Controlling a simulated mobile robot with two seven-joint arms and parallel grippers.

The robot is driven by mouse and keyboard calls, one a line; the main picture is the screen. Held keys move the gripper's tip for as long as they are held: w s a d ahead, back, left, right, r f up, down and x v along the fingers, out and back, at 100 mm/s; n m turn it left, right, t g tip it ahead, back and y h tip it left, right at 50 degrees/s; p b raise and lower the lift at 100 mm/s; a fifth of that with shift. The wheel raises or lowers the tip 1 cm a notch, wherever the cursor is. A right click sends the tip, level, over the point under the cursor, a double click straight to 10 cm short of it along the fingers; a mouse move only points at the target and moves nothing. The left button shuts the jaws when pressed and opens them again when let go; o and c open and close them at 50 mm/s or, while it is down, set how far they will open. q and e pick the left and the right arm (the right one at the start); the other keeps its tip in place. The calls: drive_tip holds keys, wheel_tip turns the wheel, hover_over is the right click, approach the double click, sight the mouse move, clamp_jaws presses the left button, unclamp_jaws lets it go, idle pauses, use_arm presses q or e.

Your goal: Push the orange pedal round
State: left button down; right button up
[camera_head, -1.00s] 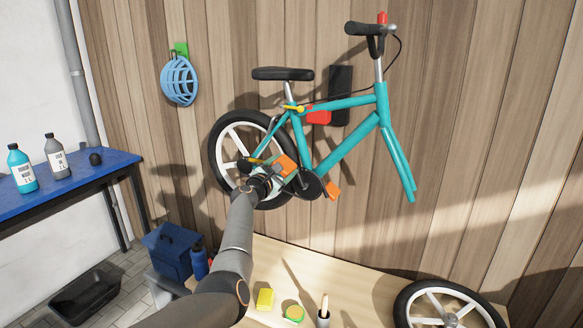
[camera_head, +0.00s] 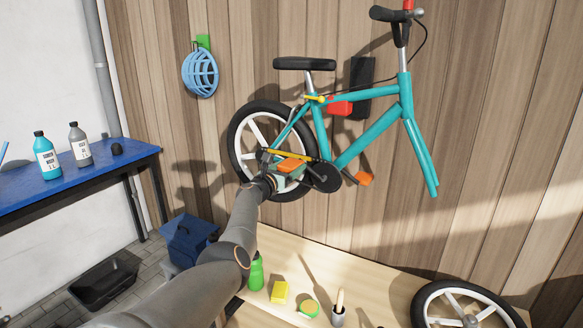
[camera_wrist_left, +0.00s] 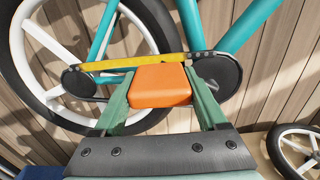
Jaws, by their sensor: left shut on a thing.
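A teal bicycle (camera_head: 368,140) hangs on the wooden wall with its rear wheel (camera_head: 247,134) on and its front fork bare. One orange pedal (camera_head: 291,165) is on the near side, left of the black crank disc (camera_head: 327,177). A second orange pedal (camera_head: 365,179) shows at the lower right of the crank. My left gripper (camera_head: 284,176) is at the near pedal. In the left wrist view its two green fingers stand on either side of the orange pedal (camera_wrist_left: 160,86), shut on it. A yellow strip (camera_wrist_left: 130,63) runs along the chain behind. My right gripper is out of view.
A loose wheel (camera_head: 465,305) lies at the bench's right. A green bottle (camera_head: 256,272), yellow sponge (camera_head: 280,292), round tin (camera_head: 308,308) and brush cup (camera_head: 338,312) stand on the wooden bench (camera_head: 385,275). A blue table (camera_head: 90,180) with bottles is at left.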

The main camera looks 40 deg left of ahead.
use_arm(q)
drive_tip(key=shift+f, duration=0.1)
idle(0.3)
unclamp_jaws()
drive_tip(key=shift+s+p, duration=0.3)
drive_tip(key=shift+p, duration=0.25)
drive_tip(key=p+v, duration=0.2)
drive_tip(key=shift+s+d+r+p, duration=0.1)
drive_tip(key=shift+s+r+p, duration=0.05)
drive_tip(key=shift+r+p, duration=0.15)
drive_tip(key=p+v, duration=0.2)
drive_tip(key=v, duration=0.7)
drive_tip(key=shift+s+f, duration=0.3)
